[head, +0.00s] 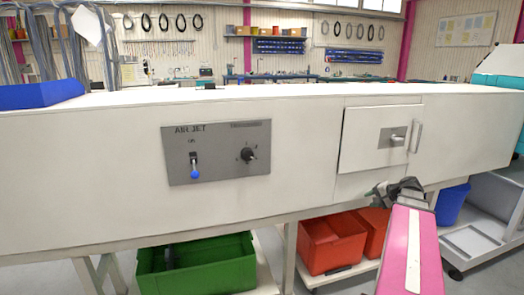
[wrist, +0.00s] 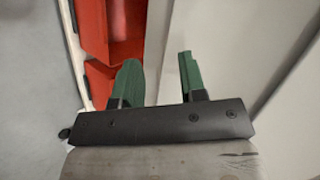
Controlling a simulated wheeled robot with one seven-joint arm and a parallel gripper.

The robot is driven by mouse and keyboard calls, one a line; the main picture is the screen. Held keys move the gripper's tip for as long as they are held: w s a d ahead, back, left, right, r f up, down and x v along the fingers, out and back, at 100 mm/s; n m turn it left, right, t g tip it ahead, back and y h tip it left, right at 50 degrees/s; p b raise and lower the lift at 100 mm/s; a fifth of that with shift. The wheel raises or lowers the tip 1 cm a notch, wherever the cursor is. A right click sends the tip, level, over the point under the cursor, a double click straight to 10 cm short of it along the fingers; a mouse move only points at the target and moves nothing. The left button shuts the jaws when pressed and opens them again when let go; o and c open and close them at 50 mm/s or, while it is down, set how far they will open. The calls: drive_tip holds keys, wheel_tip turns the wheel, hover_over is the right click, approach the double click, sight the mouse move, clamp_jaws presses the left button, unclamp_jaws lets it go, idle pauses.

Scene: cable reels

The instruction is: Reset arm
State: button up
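My arm reaches in from the lower right of the head view, with a pink and white link. My gripper (head: 376,192) is in front of the white bench front, just below a small door (head: 368,138) with a latch and handle. In the wrist view my gripper (wrist: 160,80) has two green fingers set apart with nothing between them. Whether the fingertips touch the bench front cannot be told.
An air jet panel (head: 217,152) with a blue-tipped lever and a knob is on the bench front (head: 90,170). Below stand a green crate (head: 197,270) and red bins (head: 331,245), which also show in the wrist view (wrist: 95,85). A grey cart (head: 480,240) stands at right.

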drive_tip(key=s+a+f+n+g+h, duration=0.2)
drive_tip(key=a+f, duration=0.4)
drive_tip(key=a, duration=0.3)
drive_tip(key=s+a+f+n+g+h, duration=0.2)
drive_tip(key=s+a+f, duration=0.4)
drive_tip(key=a, duration=0.3)
drive_tip(key=s+a+f+n+g+h, duration=0.2)
drive_tip(key=s+a+f+n+g, duration=0.2)
drive_tip(key=a, duration=0.5)
wheel_tip(320, 180, down, 3)
drive_tip(key=shift+s+r+n, duration=0.2)
drive_tip(key=shift+s+n, duration=0.2)
drive_tip(key=shift+n, duration=0.3)
